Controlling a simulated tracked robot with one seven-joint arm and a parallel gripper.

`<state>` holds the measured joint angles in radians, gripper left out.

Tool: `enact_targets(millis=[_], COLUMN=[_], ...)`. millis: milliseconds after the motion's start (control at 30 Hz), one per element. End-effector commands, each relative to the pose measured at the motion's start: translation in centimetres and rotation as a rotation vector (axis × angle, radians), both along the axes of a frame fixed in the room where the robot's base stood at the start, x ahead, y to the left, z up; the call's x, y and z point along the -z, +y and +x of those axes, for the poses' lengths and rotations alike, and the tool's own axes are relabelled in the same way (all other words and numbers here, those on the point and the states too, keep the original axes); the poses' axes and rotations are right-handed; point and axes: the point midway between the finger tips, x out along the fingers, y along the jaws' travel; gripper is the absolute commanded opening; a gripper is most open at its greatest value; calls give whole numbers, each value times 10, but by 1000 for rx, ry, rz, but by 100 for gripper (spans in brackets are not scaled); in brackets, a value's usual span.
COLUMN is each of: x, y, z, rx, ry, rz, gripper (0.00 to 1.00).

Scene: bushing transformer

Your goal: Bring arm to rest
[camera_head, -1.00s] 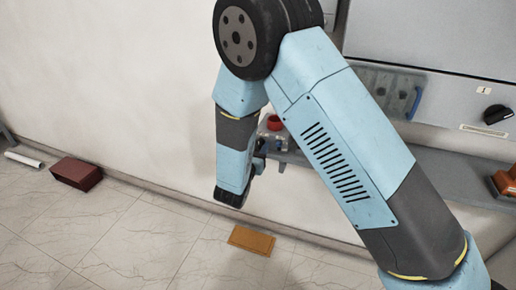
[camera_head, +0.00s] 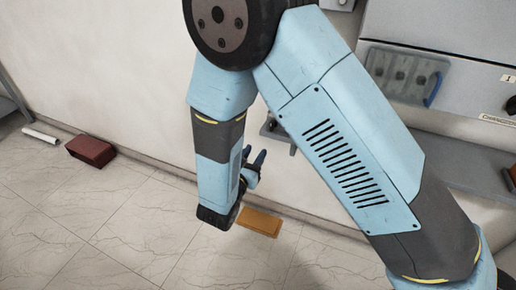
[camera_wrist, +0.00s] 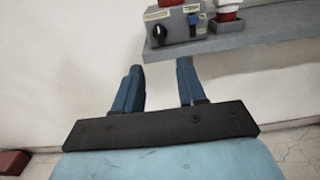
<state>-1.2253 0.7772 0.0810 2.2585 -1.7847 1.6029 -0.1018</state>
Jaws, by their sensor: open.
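My arm fills the middle of the head view, with its elbow high and its forearm hanging down. My gripper (camera_head: 256,162) is partly hidden behind the forearm in the head view, in front of the white wall. In the wrist view my gripper (camera_wrist: 158,88) shows two blue fingers spread apart with nothing between them. The fingers point toward the wall, below a grey shelf (camera_wrist: 255,38).
A control box (camera_wrist: 172,25) with a black knob and red parts sits on the shelf. A dark red box (camera_head: 91,150) and an orange-brown block (camera_head: 260,222) lie on the tiled floor. A grey cabinet (camera_head: 462,38) stands at right.

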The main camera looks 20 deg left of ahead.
Motion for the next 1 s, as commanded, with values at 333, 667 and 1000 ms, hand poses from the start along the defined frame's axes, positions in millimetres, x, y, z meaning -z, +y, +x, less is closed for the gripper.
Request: enact_targets(millis=[333, 667, 1000], x=[0, -8, -80], y=[0, -9, -117], z=[-3, 4, 58], rx=[0, 37, 430], ry=[0, 3, 56], rz=[0, 18, 228], gripper=[40, 40, 40])
